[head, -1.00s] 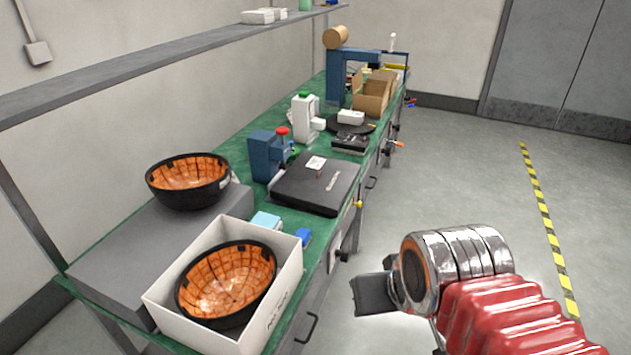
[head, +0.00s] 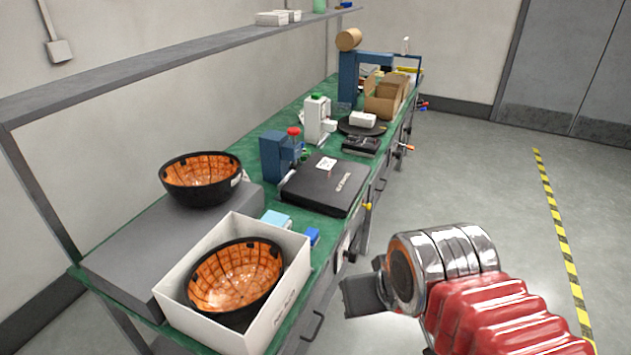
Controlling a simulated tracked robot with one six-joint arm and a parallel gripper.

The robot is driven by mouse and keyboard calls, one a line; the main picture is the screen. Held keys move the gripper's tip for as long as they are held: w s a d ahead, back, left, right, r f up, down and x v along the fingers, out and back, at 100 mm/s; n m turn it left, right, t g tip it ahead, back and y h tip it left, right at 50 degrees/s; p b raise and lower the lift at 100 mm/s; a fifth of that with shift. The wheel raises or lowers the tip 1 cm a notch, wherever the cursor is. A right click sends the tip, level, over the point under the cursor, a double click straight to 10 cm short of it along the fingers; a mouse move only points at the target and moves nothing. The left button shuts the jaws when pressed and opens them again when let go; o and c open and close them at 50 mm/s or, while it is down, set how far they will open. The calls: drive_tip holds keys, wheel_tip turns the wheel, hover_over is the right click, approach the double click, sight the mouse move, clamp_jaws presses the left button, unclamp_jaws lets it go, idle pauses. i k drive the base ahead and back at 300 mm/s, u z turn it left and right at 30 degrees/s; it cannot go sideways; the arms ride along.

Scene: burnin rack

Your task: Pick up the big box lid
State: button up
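I cannot tell for certain which thing is the big box lid. A flat black box-like piece (head: 325,185) with a white label and small white lettering lies on the green bench top. A white open box (head: 283,305) stands on the near end of the bench, with no lid on it. A dark bowl with an orange grid inside (head: 237,278) sits in it. My gripper (head: 362,295) is at the lower middle, out over the aisle to the right of the bench, apart from everything. Only a dark finger part shows; its opening is hidden.
A second orange-lined bowl (head: 201,175) rests on a grey slab (head: 150,255). Blue (head: 275,157) and white (head: 318,118) devices, a cardboard box (head: 383,100) and small items crowd the bench farther back. A shelf (head: 170,55) runs above. The floor at right (head: 470,150) is clear.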

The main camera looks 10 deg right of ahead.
sight(333, 184)
drive_tip(key=u, duration=4.15)
drive_tip(key=k, duration=1.2)
drive_tip(key=z, duration=0.05)
